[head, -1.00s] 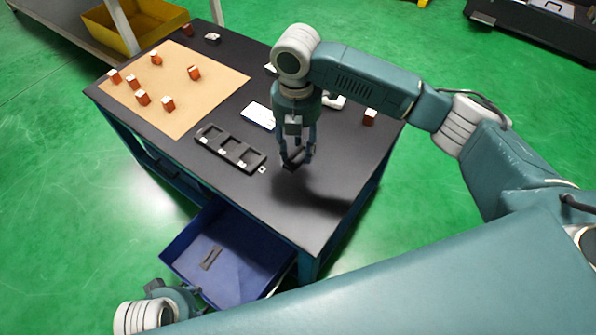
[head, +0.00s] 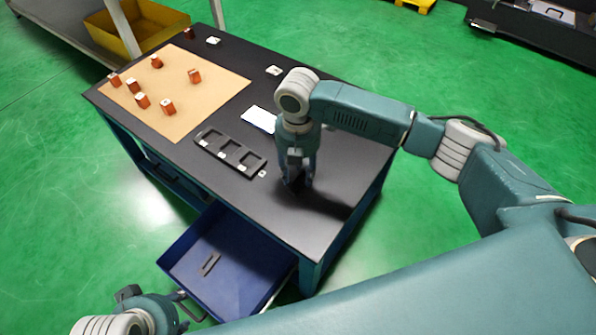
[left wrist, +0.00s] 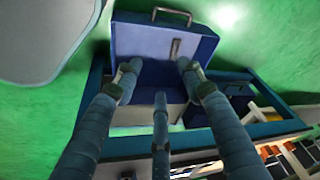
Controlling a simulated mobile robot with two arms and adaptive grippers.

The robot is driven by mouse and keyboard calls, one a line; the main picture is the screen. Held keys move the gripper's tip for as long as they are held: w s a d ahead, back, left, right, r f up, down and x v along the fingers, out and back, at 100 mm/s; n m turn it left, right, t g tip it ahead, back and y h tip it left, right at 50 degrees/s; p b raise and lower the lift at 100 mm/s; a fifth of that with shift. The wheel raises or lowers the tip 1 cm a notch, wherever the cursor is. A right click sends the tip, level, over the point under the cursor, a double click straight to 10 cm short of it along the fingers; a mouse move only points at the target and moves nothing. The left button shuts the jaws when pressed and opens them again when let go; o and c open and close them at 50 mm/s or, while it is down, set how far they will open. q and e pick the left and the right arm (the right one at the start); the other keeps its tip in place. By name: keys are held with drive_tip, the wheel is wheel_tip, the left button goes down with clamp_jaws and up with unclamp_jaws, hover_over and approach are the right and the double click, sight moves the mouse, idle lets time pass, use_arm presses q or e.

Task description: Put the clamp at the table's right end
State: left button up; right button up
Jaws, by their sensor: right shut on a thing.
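My right gripper (head: 299,186) is over the near right part of the black-topped table (head: 310,225), pointing down. It is shut on a small dark thing (head: 293,184), probably the clamp, mostly hidden by the fingers. The thing is close to the tabletop; I cannot tell whether it touches. My left gripper (head: 186,312) is low at the front, beside the open blue drawer (head: 230,285).
A black tray with compartments (head: 230,153) lies left of my right gripper. A white card (head: 261,119) lies behind it. Several orange blocks (head: 194,76) stand on a tan mat (head: 215,97). A dark bar (head: 210,264) lies in the drawer. The table's near right corner is clear.

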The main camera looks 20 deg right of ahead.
sight(298, 176)
drive_tip(key=o, duration=1.4)
use_arm(q)
drive_tip(key=shift+f, duration=0.15)
drive_tip(key=shift+f, duration=0.1)
use_arm(e)
drive_tip(key=shift+r, duration=0.1)
drive_tip(key=shift+r, duration=0.55)
use_arm(q)
drive_tip(key=s+p+x, duration=0.1)
drive_tip(key=p+x, duration=0.1)
drive_tip(key=x, duration=0.7)
drive_tip(key=shift+s+f+g+p, duration=0.3)
drive_tip(key=shift+f+p, duration=0.1)
drive_tip(key=shift+f, duration=0.2)
use_arm(e)
wheel_tip(298, 176, up, 11)
use_arm(q)
drive_tip(key=shift+d, duration=0.1)
use_arm(e)
drive_tip(key=shift+f, duration=0.1)
